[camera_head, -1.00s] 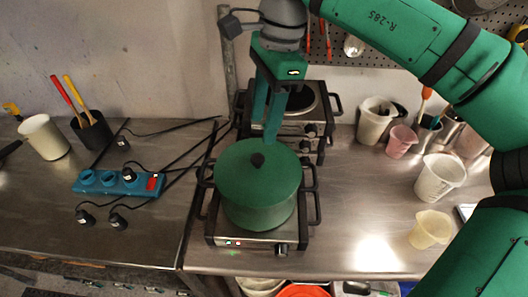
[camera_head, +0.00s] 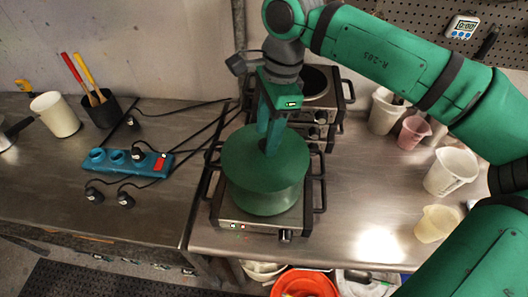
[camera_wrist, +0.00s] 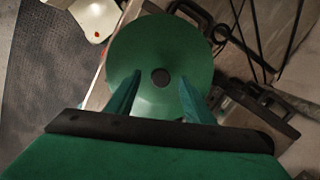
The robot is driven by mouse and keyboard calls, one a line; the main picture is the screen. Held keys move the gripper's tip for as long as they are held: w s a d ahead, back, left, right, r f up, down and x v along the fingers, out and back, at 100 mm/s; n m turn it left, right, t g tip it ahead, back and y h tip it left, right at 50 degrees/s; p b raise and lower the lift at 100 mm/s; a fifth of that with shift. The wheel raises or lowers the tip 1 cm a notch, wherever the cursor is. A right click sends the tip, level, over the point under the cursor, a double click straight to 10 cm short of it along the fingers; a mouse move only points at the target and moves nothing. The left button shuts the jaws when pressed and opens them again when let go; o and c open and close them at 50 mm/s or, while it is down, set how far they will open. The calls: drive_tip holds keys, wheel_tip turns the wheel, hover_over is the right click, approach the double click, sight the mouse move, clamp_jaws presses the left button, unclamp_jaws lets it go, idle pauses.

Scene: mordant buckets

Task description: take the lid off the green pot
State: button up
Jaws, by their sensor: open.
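The green pot (camera_head: 265,199) stands on a small hot plate (camera_head: 252,222) near the middle of the head view, with its green lid (camera_head: 240,158) on. In the wrist view the lid (camera_wrist: 148,50) fills the upper middle, with its round dark knob (camera_wrist: 160,77) at the centre. My gripper (camera_head: 270,150) points down over the lid, its fingertips at the knob, which they hide in the head view. In the wrist view my gripper (camera_wrist: 160,80) is open, with one finger on each side of the knob and a gap visible.
A second hot plate (camera_head: 318,100) stands behind the pot. A blue power strip (camera_head: 125,161) with cables lies to the left. White jugs (camera_head: 450,172) and a pink cup (camera_head: 413,131) stand to the right. Bare bench (camera_head: 340,220) lies right of the pot.

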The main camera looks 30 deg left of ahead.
drive_tip(key=shift+a+f, duration=0.1)
drive_tip(key=shift+f, duration=0.7)
clamp_jaws()
drive_tip(key=shift+r, duration=0.15)
